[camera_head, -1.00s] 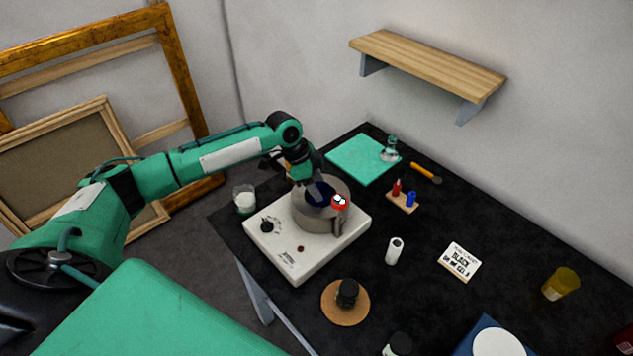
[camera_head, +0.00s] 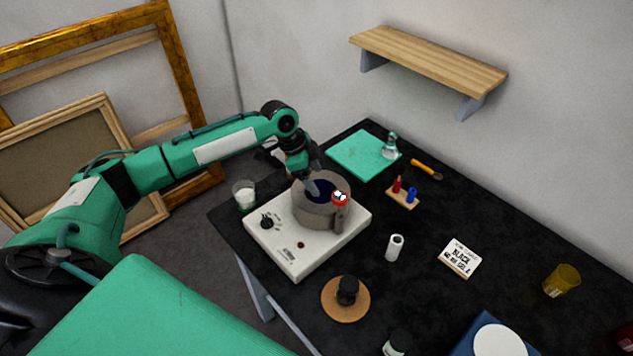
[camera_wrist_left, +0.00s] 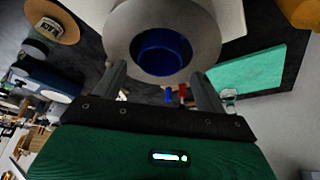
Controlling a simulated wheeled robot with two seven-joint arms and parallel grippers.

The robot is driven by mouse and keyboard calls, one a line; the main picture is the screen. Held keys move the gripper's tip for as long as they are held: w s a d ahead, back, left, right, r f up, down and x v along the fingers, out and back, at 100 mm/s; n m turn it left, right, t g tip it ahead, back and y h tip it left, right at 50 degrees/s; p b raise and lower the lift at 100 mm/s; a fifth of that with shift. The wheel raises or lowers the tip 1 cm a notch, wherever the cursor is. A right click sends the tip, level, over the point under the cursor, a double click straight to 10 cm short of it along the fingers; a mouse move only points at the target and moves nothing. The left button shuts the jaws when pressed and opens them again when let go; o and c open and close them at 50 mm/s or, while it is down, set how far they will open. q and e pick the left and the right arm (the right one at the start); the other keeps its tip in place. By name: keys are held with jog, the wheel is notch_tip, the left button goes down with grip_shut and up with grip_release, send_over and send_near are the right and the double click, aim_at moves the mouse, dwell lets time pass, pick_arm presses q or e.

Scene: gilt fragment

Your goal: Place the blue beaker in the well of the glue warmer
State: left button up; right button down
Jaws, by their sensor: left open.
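The glue warmer (camera_head: 330,236) is a white box with a knob and a round grey pot on top. The blue beaker (camera_head: 322,194) is down inside the pot's well; in the left wrist view the blue beaker (camera_wrist_left: 162,52) shows ringed by the grey rim. Its lower part is hidden by the pot. My left gripper (camera_head: 311,187) is at the pot's left, near the rim. In the left wrist view its fingers (camera_wrist_left: 158,74) are spread apart with nothing between them. My right gripper is not in view.
A red-and-white item (camera_head: 340,197) is at the pot's right side. A glass of white stuff (camera_head: 244,195) stands left of the warmer. A white cylinder (camera_head: 395,247), a cork disc (camera_head: 332,306) and a label card (camera_head: 460,257) lie to the right and front. A shelf (camera_head: 430,65) hangs above.

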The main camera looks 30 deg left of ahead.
pick_arm(q)
jog(key=b+v, duration=0.2)
jog(key=v, duration=0.7)
jog(key=shift+s+a+r, duration=0.15)
jog(key=shift+a+r, duration=0.05)
jog(key=shift+r, duration=0.1)
jog(key=shift+f, duration=0.1)
